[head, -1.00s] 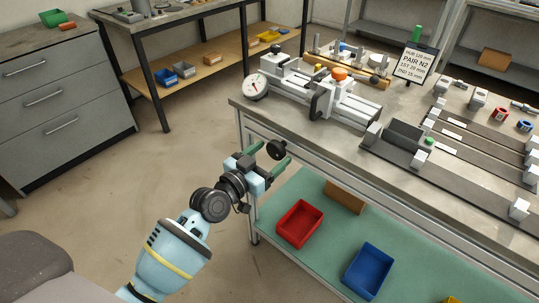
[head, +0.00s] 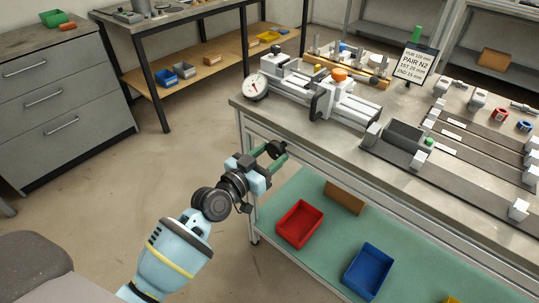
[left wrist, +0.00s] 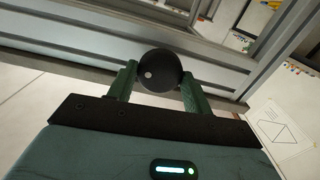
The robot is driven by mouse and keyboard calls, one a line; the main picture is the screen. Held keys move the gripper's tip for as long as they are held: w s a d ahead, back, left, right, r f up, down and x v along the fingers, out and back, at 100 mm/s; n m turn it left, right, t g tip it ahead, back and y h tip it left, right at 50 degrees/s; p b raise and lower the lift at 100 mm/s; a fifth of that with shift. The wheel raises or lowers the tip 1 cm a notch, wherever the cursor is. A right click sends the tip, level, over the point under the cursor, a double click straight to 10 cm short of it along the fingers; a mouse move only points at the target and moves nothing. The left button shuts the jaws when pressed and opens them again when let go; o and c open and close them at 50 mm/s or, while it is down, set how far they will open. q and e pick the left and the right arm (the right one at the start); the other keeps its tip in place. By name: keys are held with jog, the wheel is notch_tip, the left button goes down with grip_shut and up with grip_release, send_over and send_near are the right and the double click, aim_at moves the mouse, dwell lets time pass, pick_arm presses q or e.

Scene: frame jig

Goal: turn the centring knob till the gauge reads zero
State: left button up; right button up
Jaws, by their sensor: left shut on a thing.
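The black round centring knob (head: 277,149) sticks out at the front left of the workbench, below its top. My left gripper (head: 270,155) is shut on the knob, with a green finger on each side of it. In the left wrist view the knob (left wrist: 160,70) shows between the two fingertips, with a pale dot on its face. The round white gauge (head: 256,87) stands at the left end of the metal jig (head: 322,92) on the bench. Its dial is too small to read. My right gripper is not in view.
The bench's front rail (head: 300,155) runs close behind the knob. A red bin (head: 299,224) and a blue bin (head: 368,270) stand on the green lower shelf (head: 325,243). A sign (head: 413,66) stands at the back of the bench. The floor to the left is clear.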

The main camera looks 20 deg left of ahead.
pick_arm(q)
jog(key=n+p, duration=0.1)
jog(key=n, duration=0.4)
jog(key=shift+n, duration=0.3)
jog(key=n, duration=0.4)
jog(key=shift+n+p, duration=0.3)
jog(key=shift+p, duration=0.05)
jog(key=n, duration=0.4)
jog(key=shift+n+p, duration=0.55)
jog(key=shift+n, duration=1.95)
jog(key=o, duration=1)
